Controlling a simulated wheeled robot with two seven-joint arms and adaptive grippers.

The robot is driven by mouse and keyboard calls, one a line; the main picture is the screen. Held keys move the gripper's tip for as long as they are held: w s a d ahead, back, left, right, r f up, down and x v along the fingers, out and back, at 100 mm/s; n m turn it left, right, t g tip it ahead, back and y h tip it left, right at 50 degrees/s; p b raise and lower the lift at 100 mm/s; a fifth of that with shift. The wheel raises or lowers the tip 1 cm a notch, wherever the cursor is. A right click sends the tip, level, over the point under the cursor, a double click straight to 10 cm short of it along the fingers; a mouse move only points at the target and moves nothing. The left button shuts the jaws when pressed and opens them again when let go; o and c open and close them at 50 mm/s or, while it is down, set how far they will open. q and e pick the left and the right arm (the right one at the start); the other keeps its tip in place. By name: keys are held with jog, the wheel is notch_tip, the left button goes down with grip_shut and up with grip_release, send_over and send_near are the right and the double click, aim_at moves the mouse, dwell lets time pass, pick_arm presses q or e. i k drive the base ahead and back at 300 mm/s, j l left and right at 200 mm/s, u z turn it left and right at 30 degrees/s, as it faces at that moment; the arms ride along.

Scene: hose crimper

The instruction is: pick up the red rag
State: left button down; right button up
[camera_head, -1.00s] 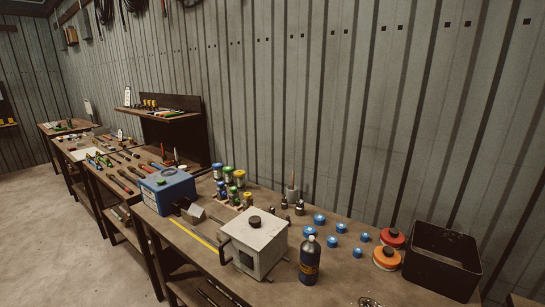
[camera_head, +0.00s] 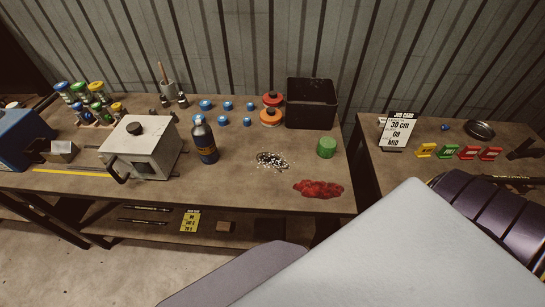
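A red crumpled rag (camera_head: 318,189) lies on the brown workbench (camera_head: 225,184) near its front right corner. It is fully visible and nothing touches it from above. Neither of my grippers shows in the head view. A large pale part and a dark ribbed part, which look like my own arm, fill the lower right.
Near the rag are a green cylinder (camera_head: 326,147) and a patch of small pale pieces (camera_head: 271,161). Behind stand a black bin (camera_head: 311,103), red (camera_head: 272,99) and orange (camera_head: 270,117) lidded round items, and a dark bottle (camera_head: 204,142). A second table (camera_head: 385,176) holds a job card (camera_head: 398,130).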

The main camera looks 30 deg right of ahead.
aim_at(320, 189)
jog(key=z, duration=1.65)
